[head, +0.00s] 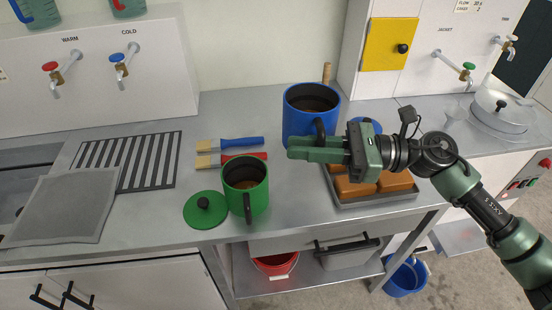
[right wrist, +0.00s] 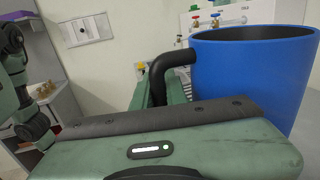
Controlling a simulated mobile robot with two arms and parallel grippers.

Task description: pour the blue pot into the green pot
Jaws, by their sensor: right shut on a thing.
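The blue pot (head: 300,122) is upright at the back of the counter, with dark brown contents inside. I cannot tell whether its base touches the counter. My right gripper (head: 318,143) is shut on its black handle (head: 320,128). The right wrist view shows the blue pot (right wrist: 245,75) close by, its curved handle (right wrist: 165,72) running down between the fingers. The green pot (head: 250,185) stands upright on the counter to the left and nearer the front, with brown contents and its black handle toward the front. My left gripper is not in view.
A green lid (head: 205,209) lies left of the green pot. Two brushes (head: 235,143) lie behind it. A tray (head: 385,200) of orange-brown blocks is under my right arm, with a blue lid (head: 367,121) behind. A striped grille (head: 125,160) is left.

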